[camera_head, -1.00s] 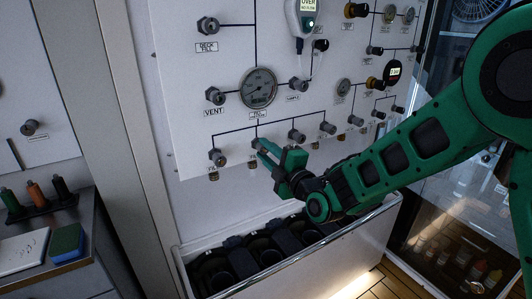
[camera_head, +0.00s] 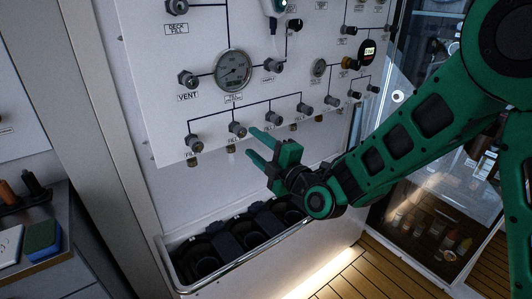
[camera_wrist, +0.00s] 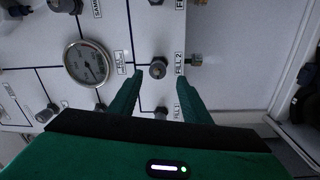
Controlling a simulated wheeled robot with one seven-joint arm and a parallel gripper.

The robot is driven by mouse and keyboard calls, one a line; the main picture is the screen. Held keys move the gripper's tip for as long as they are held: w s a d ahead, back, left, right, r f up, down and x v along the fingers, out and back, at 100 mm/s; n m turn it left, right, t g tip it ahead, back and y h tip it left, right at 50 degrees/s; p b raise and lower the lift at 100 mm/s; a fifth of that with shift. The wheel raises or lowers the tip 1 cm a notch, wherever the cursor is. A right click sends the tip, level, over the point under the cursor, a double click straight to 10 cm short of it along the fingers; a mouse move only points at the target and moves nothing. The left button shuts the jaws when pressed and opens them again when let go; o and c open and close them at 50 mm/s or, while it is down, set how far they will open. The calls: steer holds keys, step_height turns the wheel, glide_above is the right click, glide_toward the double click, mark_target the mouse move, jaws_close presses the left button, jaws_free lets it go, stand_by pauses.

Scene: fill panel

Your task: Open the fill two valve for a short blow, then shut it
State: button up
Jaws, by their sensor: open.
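The fill two valve is a dark round knob (camera_wrist: 158,68) with a "FILL 2" label (camera_wrist: 180,63) beside it in the wrist view. It also shows in the head view as the second knob from the left in the bottom row (camera_head: 237,129). My green gripper (camera_head: 254,144) is open, its fingers just right of that knob in the head view. In the wrist view my fingertips (camera_wrist: 159,80) lie on either side of the knob, apart from it, with nothing held. Whether the valve is turned open cannot be told.
The fill one knob (camera_head: 195,140) is close on the left, and another knob (camera_head: 274,117) on the right. A round gauge (camera_head: 233,70) sits above. A rail-edged bin of dark cylinders (camera_head: 205,265) stands below the panel.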

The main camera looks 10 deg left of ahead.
steer(key=shift+v, duration=2.4)
stand_by(0.5)
